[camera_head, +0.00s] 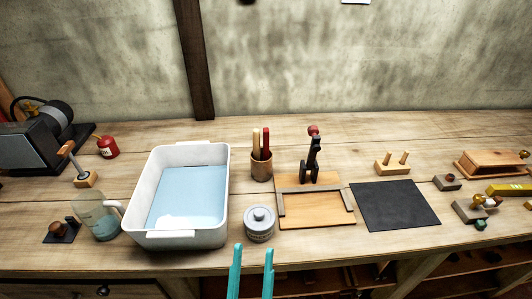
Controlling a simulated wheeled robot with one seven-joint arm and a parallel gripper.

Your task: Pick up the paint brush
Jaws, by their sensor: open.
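I cannot clearly make out a paint brush. A wooden cup (261,168) near the middle of the bench holds upright sticks: pale handles (256,142) and a red one (266,143). Their lower ends are hidden in the cup, so I cannot tell whether one is the brush. My gripper (253,252) shows as two teal fingers at the bottom edge. They are apart with nothing between them, in front of the bench and well short of the cup.
A grey lidded canister (259,226) stands between my gripper and the cup. A white tub (221,215) of blue liquid and a glass jug (98,216) are left. A wooden board (318,214) with a black clamp (311,160) and a black mat (395,205) are right.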

